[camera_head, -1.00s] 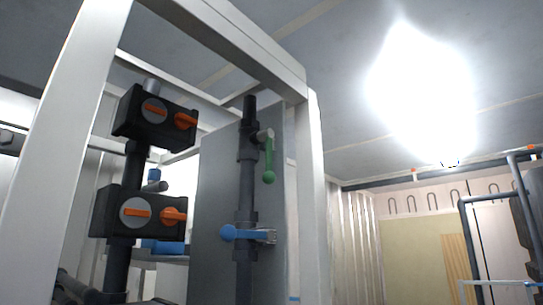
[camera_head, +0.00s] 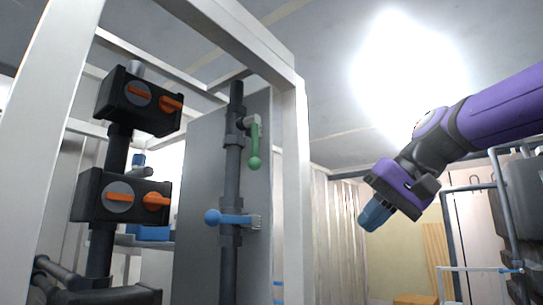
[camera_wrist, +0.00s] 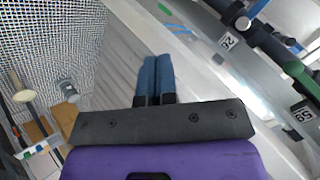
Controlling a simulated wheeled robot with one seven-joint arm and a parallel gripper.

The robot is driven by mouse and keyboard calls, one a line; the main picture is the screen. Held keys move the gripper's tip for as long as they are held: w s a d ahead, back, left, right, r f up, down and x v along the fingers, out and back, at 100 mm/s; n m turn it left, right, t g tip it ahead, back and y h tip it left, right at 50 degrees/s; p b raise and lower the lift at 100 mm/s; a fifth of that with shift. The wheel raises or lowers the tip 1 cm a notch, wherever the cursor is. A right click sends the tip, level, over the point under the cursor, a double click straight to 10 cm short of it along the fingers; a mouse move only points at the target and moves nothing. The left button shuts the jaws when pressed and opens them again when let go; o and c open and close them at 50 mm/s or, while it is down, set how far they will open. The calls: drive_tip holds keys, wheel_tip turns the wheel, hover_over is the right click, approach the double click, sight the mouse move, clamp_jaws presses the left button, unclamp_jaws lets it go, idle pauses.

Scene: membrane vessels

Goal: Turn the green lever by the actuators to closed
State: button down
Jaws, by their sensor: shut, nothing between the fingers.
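The green lever (camera_head: 254,147) hangs downward from a grey valve fitting on a dark vertical pipe, to the right of the black actuators with orange handles (camera_head: 121,197). In the wrist view the green lever (camera_wrist: 297,72) shows at the right edge. My gripper (camera_head: 371,221) is to the right of the lever, beyond the white frame post, clearly apart from it. Its blue fingers are together and empty, and they also show in the wrist view (camera_wrist: 156,78). A blue lever (camera_head: 228,218) on the same pipe lies sideways below the green one.
The white frame post (camera_head: 296,190) stands between my gripper and the pipe. A grey panel (camera_head: 196,200) is behind the pipe. Grey pipework (camera_head: 452,240) and dark equipment stand at the right. The space around my gripper is open.

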sight(255, 142)
drive_tip(key=w+a+r+n+g+y, duration=0.1)
drive_tip(key=w+a+r+n+y, duration=0.2)
drive_tip(key=r, duration=0.5)
drive_tip(key=w+a+r+n+g+y, duration=0.1)
drive_tip(key=w+a+r+g+y, duration=0.25)
drive_tip(key=r, duration=0.55)
drive_tip(key=shift+t, duration=0.85)
drive_tip(key=x, duration=1.1)
drive_tip(key=shift+w+d+f, duration=0.1)
drive_tip(key=shift+w+f, duration=0.05)
drive_tip(key=shift+w, duration=0.1)
drive_tip(key=shift+s, duration=0.1)
